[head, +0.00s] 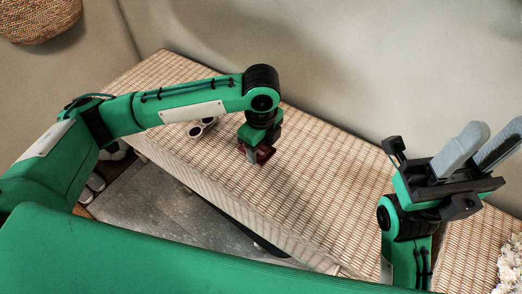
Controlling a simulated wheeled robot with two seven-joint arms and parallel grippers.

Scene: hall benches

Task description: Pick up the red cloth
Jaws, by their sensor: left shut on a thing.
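My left gripper (252,158) points down over the middle of the woven bench top. It is shut on the dark red cloth (266,153), of which only a small part shows beside the fingers. The rest of the cloth is hidden by the gripper. I cannot tell whether the cloth still touches the bench. My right gripper (482,146) is raised at the right of the picture, with its two grey fingers pointing up and apart. It is open and empty, far from the cloth.
The woven bench (325,180) runs diagonally across the view, mostly bare. A pair of sunglasses (203,128) lies on it left of my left gripper. A wicker basket (38,18) is at the top left. A pale shaggy thing (511,268) is at the lower right.

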